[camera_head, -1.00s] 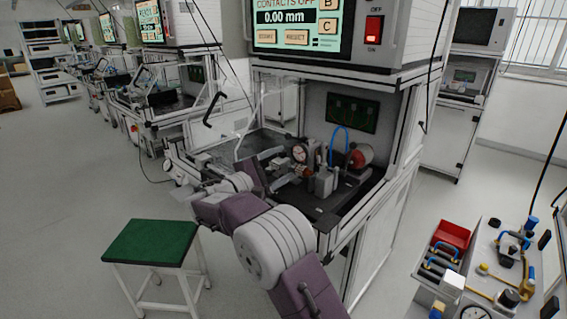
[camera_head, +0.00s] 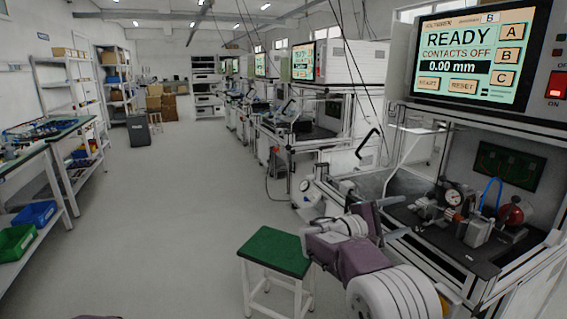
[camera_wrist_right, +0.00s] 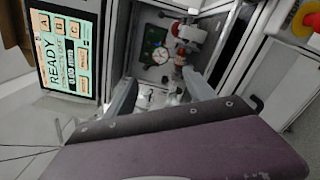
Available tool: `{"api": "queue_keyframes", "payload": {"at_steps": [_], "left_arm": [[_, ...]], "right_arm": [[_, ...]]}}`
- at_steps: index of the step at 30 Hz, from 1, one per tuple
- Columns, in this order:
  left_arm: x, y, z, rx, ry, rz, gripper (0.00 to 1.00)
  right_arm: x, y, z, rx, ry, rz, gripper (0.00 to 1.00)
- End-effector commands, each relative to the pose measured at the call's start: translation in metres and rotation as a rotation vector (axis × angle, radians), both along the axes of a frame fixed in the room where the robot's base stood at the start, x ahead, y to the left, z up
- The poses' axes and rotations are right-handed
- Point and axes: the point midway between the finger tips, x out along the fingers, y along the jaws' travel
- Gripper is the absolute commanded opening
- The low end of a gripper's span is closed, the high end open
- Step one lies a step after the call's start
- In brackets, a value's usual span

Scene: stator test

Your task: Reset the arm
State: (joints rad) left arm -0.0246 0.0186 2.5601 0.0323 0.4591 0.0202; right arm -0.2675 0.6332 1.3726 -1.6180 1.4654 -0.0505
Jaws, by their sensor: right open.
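My right arm (camera_head: 375,270), purple and white, reaches in from the lower right of the head view, in front of the test station. In the right wrist view the two grey fingers of my right gripper (camera_wrist_right: 160,95) stand apart with nothing between them. The station's fixture with a dial gauge (camera_head: 453,197) lies beyond and to the right of my arm in the head view. The gauge also shows beyond the fingers in the wrist view (camera_wrist_right: 160,55). My left gripper is not in view.
The station's screen (camera_head: 470,52) reads READY, CONTACTS OFF, 0.00 mm. A green-topped stool (camera_head: 275,250) stands left of my right arm. More stations line the right of the aisle. Shelving with bins (camera_head: 30,222) stands at the left. The aisle floor (camera_head: 170,220) is clear.

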Motion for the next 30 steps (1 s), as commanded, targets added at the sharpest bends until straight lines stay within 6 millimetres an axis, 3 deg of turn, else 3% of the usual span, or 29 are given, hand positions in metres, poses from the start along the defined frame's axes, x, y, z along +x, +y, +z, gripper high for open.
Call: {"api": "queue_keyframes", "payload": {"at_steps": [6, 11, 16, 20, 24, 30], "left_arm": [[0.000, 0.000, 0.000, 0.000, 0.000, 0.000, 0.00], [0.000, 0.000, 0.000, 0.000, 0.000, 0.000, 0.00], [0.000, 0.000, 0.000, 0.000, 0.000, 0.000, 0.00], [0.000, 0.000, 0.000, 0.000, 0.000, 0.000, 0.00], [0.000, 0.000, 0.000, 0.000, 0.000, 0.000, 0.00], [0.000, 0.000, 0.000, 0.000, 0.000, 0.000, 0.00]], "right_arm": [[-0.025, -0.031, 0.030, 0.021, -0.049, -0.057, 0.64], [-0.060, -0.055, 0.010, 0.125, 0.004, -0.119, 0.64], [-0.104, -0.067, -0.044, 0.329, 0.093, -0.172, 0.64], [-0.147, -0.061, -0.100, 0.545, 0.156, -0.217, 0.64], [-0.209, -0.027, -0.173, 0.866, 0.191, -0.297, 0.64], [-0.281, 0.048, -0.248, 1.298, 0.120, -0.457, 0.64]]}}
